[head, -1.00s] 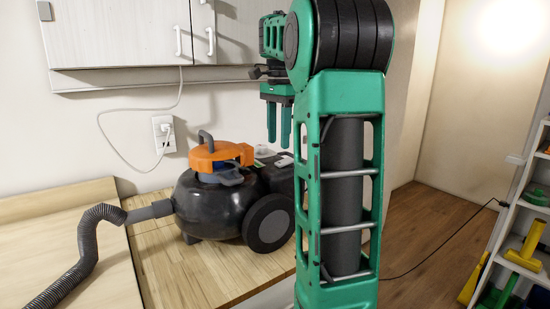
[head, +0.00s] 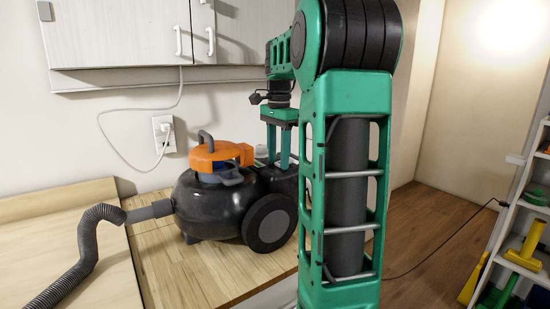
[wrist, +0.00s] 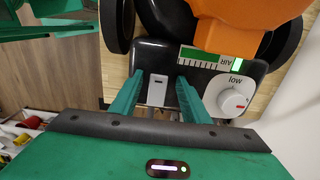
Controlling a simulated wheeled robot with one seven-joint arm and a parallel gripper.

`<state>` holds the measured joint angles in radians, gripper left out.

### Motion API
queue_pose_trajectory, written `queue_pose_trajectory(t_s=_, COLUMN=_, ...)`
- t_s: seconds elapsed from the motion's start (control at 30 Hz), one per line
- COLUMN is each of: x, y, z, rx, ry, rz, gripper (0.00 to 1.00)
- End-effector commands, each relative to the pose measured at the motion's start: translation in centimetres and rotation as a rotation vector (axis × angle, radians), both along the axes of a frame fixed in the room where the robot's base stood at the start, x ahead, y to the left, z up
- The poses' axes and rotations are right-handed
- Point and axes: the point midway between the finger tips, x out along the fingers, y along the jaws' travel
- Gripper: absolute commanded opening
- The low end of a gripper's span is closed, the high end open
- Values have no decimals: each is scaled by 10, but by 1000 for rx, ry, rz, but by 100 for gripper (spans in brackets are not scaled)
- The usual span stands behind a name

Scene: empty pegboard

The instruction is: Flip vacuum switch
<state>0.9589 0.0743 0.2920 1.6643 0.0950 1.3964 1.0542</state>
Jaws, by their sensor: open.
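The vacuum (head: 215,205) has a round black body, an orange top handle and large dark wheels, and stands on the wooden worktop. In the wrist view its black rear panel carries a white rocker switch (wrist: 157,90), a white dial (wrist: 230,97) marked "low" and a green and white AIR gauge (wrist: 215,57). My gripper (head: 279,164) points down over this rear panel. In the wrist view the open, empty gripper (wrist: 157,93) has one green finger on each side of the switch. I cannot tell whether the fingertips touch the panel.
A grey hose (head: 85,250) runs from the vacuum's left side across the worktop (head: 165,265). A wall outlet (head: 163,134) holds a plugged white cord. White cabinets (head: 120,35) hang above. A shelf with coloured items (head: 525,245) stands at right beyond open floor.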

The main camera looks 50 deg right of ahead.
Motion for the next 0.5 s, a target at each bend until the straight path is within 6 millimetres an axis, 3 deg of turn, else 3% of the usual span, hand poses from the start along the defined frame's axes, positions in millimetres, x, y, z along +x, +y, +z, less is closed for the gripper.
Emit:
queue_pose_trajectory(t_s=0.03, x=0, y=0, z=0, rx=0, ry=0, rz=0, gripper=37)
queue_pose_trajectory(t_s=0.2, x=0, y=0, z=0, rx=0, ry=-1, rz=0, gripper=1)
queue_pose_trajectory(t_s=0.5, x=2, y=-2, z=0, rx=15, ry=-7, rz=-2, gripper=1)
